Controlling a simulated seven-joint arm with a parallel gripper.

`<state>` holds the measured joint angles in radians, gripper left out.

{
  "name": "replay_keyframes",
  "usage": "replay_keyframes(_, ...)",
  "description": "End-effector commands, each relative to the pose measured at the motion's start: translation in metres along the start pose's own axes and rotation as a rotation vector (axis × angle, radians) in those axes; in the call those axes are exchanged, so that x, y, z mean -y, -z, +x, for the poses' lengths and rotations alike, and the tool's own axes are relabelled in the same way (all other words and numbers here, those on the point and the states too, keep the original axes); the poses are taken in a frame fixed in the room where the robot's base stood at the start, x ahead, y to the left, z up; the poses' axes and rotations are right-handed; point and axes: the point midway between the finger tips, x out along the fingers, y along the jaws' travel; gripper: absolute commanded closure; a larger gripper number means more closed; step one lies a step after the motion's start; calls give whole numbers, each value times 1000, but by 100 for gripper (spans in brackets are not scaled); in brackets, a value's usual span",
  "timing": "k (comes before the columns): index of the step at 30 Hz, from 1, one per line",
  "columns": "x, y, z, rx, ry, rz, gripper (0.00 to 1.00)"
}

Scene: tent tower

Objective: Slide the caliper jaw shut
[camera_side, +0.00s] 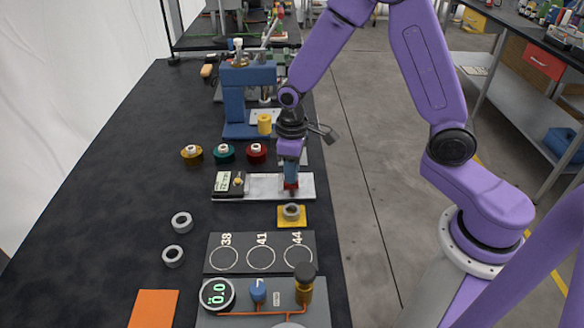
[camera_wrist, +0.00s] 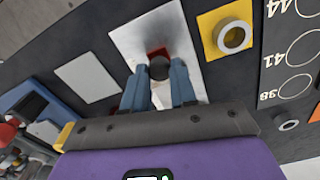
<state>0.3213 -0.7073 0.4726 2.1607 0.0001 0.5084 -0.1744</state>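The caliper (camera_side: 230,184) lies on a pale metal plate (camera_side: 262,194) near the bench's right edge. Its black body with a small lit display is at the plate's left end; the digits are too small to read surely. A red part (camera_side: 291,186), seemingly the jaw, is at the right end, under my gripper (camera_side: 291,177).
A yellow pad (camera_side: 300,222) with a grey ring (camera_side: 292,212) lies close in front of the plate. Beyond are a board marked 38, 41, 44 (camera_side: 262,239) and a gauge panel (camera_side: 275,315). Coloured spools (camera_side: 224,153) and a blue press (camera_side: 234,105) stand behind.

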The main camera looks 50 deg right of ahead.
Motion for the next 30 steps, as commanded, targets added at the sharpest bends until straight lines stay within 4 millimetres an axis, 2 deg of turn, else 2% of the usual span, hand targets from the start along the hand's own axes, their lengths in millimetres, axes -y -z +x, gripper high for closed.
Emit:
replay_keyframes(5,1,6,0,-1,0,-1,97)
replay_keyframes(12,11,46,0,-3,-1,-2,97)
replay_keyframes(18,16,70,0,-3,-1,-1,97)
replay_keyframes(29,17,76,-1,-10,-1,-1,98)
replay_keyframes(30,17,76,-1,-11,-1,-2,67)
